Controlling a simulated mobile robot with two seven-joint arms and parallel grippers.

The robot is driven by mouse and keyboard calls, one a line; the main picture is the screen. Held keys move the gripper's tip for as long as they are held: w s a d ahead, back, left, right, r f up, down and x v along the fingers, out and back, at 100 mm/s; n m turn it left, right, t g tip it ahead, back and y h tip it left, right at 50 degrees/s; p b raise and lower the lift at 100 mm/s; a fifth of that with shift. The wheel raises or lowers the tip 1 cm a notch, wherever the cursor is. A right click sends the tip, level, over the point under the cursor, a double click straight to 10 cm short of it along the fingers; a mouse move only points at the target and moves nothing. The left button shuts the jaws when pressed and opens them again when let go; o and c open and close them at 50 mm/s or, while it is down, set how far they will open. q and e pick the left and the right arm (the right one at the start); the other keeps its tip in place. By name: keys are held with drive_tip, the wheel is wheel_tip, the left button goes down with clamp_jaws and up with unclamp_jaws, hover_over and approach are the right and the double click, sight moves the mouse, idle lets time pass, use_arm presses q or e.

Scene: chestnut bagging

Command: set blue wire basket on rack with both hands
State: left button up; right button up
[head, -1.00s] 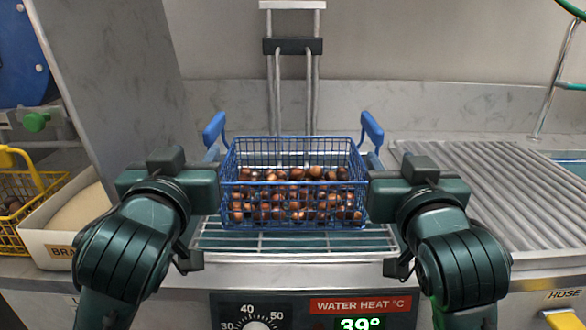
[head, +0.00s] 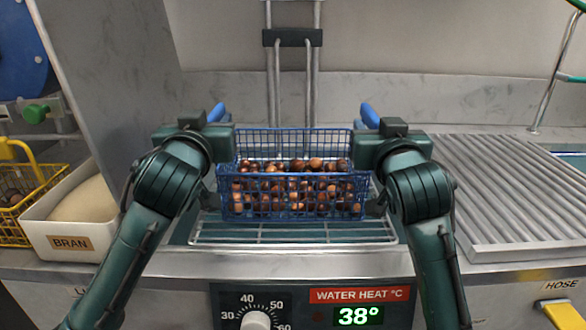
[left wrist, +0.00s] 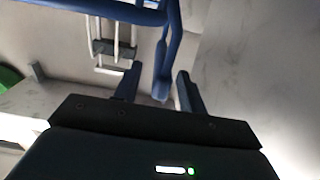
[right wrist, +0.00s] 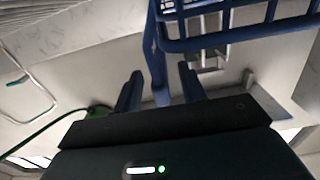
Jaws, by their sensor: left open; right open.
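The blue wire basket (head: 292,190), filled with brown chestnuts (head: 295,185), appears to sit level on the grey wire rack (head: 292,236). Its two blue side handles stand up at left (head: 217,112) and right (head: 370,115). My left gripper (head: 222,135) is at the left handle, its fingertips hidden in the head view. In the left wrist view its open fingers (left wrist: 156,82) lie on either side of a blue handle bar (left wrist: 161,75). My right gripper (head: 365,140) is at the right handle. The right wrist view shows its open fingers (right wrist: 160,80) either side of that handle (right wrist: 154,60).
A white bran bin (head: 75,225) and a yellow basket (head: 20,200) stand at left. A ribbed drainboard (head: 500,190) lies at right. A heater panel showing 38° (head: 358,316) is in front. Upright metal rods with a dark bracket (head: 292,38) stand behind.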

sight(213, 112)
use_arm(q)
drive_tip(key=shift+w, duration=1.6)
use_arm(e)
drive_tip(key=shift+w, duration=1.6)
use_arm(q)
drive_tip(key=shift+c, duration=0.3)
use_arm(e)
drive_tip(key=shift+c, duration=0.3)
use_arm(q)
clamp_jaws()
use_arm(e)
clamp_jaws()
use_arm(q)
drive_tip(key=shift+r, duration=0.1)
use_arm(e)
drive_tip(key=shift+r, duration=0.1)
